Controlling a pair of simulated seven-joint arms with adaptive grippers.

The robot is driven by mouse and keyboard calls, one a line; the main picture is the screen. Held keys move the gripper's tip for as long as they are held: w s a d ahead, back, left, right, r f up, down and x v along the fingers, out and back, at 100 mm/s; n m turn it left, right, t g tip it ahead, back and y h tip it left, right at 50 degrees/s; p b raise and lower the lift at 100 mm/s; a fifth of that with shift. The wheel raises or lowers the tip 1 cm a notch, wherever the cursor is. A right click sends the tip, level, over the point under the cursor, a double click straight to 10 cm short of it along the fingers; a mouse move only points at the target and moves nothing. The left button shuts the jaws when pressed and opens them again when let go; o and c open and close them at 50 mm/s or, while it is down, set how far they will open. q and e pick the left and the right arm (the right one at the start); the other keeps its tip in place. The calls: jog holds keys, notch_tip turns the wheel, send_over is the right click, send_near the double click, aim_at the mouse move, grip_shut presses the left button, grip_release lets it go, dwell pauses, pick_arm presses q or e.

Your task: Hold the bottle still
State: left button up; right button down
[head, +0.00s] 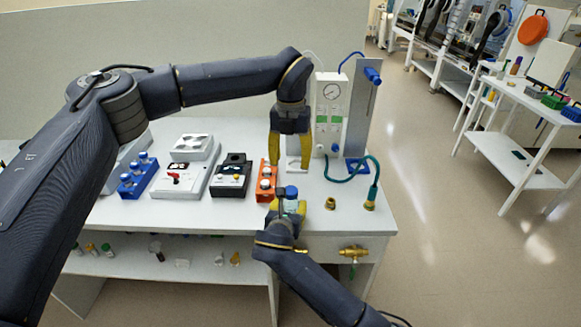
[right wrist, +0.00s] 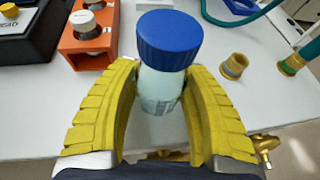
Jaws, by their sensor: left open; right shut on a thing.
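The bottle has a blue cap (head: 291,191) and a pale, translucent body (right wrist: 160,90). It stands upright near the front edge of the white table (head: 225,220). My right gripper (head: 287,207) is shut on the bottle's body; its yellow fingers lie on both sides of it in the right wrist view, below the cap. In the head view the gripper hides most of the body. My left gripper (head: 290,160) is open, pointing down above and behind the bottle, with nothing between its fingers.
An orange block with white-capped vials (head: 266,183) stands just left of the bottle. A black device (head: 231,178) and a blue vial rack (head: 138,177) are farther left. Brass fittings (head: 330,203) and a green hose (head: 372,192) are on the right. A gauge panel (head: 330,95) stands behind.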

dwell(0.3)
jog(key=c, duration=0.6)
grip_release()
jog(key=v, duration=1.2)
jog(key=shift+r, duration=0.1)
